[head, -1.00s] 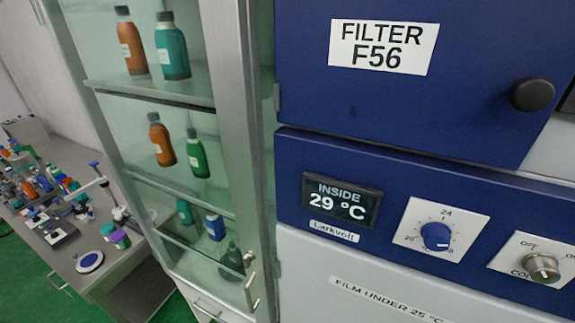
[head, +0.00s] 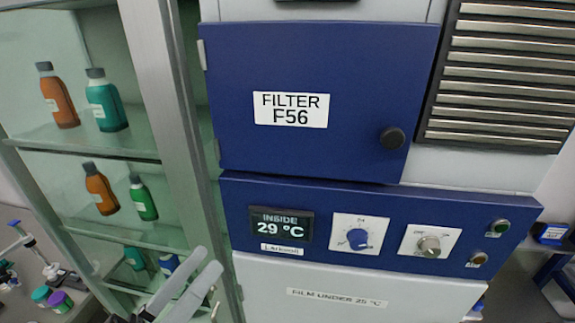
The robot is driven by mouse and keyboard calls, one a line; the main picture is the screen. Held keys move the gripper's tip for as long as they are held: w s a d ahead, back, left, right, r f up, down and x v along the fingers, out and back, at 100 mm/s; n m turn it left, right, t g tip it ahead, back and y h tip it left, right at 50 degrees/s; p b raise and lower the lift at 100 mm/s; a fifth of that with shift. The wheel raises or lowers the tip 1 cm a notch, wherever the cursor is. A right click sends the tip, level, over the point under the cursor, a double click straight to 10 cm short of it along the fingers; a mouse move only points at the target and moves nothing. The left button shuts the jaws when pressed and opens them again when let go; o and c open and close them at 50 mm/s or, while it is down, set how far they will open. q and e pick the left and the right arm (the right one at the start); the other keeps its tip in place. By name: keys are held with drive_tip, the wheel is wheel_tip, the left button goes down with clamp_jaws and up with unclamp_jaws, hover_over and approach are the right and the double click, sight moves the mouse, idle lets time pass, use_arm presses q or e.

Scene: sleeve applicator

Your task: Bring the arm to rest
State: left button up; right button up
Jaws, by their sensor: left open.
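My left gripper (head: 208,260) shows at the bottom of the head view, left of centre. Its two pale grey fingers point up and to the right, with a narrow gap between them and nothing held. It stands in front of the glass cabinet's lower part and the left edge of the blue and white machine. Most of the left arm is out of the picture. My right gripper does not show. The machine has a blue control panel with a display (head: 281,225) reading INSIDE 29 °C, a blue dial (head: 357,238) and a grey knob (head: 429,246).
The blue filter door (head: 320,60), labelled FILTER F56, is shut. A slatted vent (head: 505,75) is at the upper right. The glass cabinet (head: 165,90) with several bottles stands at left. A cluttered bench is at lower left. A dark blue stand (head: 550,233) is at far right.

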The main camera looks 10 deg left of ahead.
use_arm(q)
drive_tip(key=s+d+r+m+t+h+p, duration=0.1)
drive_tip(key=d+r+m, duration=0.1)
drive_tip(key=r, duration=0.6)
drive_tip(key=s+d+r+m+t, duration=0.1)
drive_tip(key=r+m, duration=0.1)
drive_tip(key=r, duration=0.6)
drive_tip(key=s+a+r+n+t+y, duration=0.1)
drive_tip(key=a+r+n+t+y, duration=0.1)
drive_tip(key=a+r+t+y, duration=0.4)
drive_tip(key=r+y, duration=0.1)
drive_tip(key=y, duration=0.3)
drive_tip(key=shift+s+a+r+y, duration=0.15)
drive_tip(key=shift+s+a+y, duration=0.15)
drive_tip(key=shift+s+a, duration=0.1)
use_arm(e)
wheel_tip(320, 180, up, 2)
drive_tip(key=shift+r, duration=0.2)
